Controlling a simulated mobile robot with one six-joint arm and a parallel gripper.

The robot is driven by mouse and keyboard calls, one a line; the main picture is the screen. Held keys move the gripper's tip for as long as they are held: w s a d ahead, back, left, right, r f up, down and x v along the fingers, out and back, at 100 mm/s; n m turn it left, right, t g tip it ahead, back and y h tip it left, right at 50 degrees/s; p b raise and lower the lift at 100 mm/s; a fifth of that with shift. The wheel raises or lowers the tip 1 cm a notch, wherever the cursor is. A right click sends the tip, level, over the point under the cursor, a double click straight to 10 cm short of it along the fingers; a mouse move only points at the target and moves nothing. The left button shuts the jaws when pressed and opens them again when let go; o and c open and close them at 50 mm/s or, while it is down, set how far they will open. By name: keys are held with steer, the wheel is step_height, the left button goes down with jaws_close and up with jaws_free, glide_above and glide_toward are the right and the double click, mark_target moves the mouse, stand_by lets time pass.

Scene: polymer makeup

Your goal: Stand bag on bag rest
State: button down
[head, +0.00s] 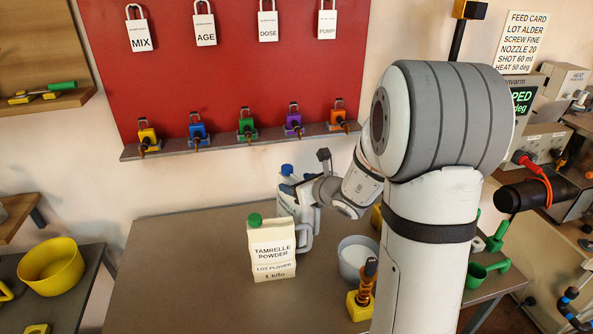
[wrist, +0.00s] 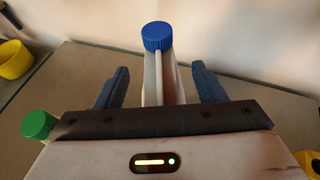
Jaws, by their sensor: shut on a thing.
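A white bag with a blue cap (wrist: 157,38) stands upright between the fingers of my gripper (wrist: 160,68) in the wrist view. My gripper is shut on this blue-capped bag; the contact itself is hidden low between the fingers. In the head view the blue-capped bag (head: 286,202) is partly hidden behind a green-capped bag (head: 272,252) labelled TAMRELLE POWDER, LOT PLOVER, 1 kilo. My gripper (head: 306,194) is at its right side. The green cap (wrist: 38,124) shows left of my gripper in the wrist view. I cannot pick out the bag rest.
Green scoops (head: 484,270) lie further right. A yellow bowl (head: 52,264) sits on a separate left surface. The table's left part is clear.

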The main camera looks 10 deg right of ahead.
mark_target(300, 211)
steer(key=shift+f, duration=2.05)
steer(key=shift+c, duration=1.6)
jaws_free()
steer(key=shift+r, duration=0.1)
